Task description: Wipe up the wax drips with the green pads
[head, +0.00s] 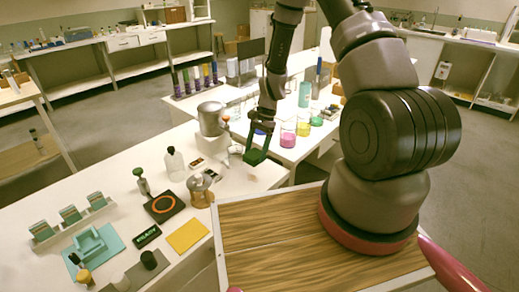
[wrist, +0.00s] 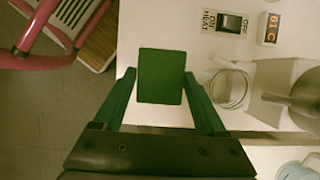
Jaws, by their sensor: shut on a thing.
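My gripper (wrist: 160,80) is shut on a flat green pad (wrist: 161,76), one finger on each side of it. In the head view the pad (head: 256,157) hangs just over the white table near its right edge, beside a clear glass beaker (head: 236,156). I cannot tell whether the pad touches the table. A small pale mark (head: 250,178) shows on the table in front of the pad; I cannot tell if it is wax. No other wax drip shows clearly, and the surface under the pad is hidden in the wrist view.
A metal melting pot (head: 210,118) and the beaker stand close left of my gripper. Colored jars (head: 288,134) stand behind to the right. A bottle (head: 174,164), a pitcher (head: 199,190), an orange-ringed plate (head: 164,207) and a yellow sheet (head: 188,236) occupy the table toward the front.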

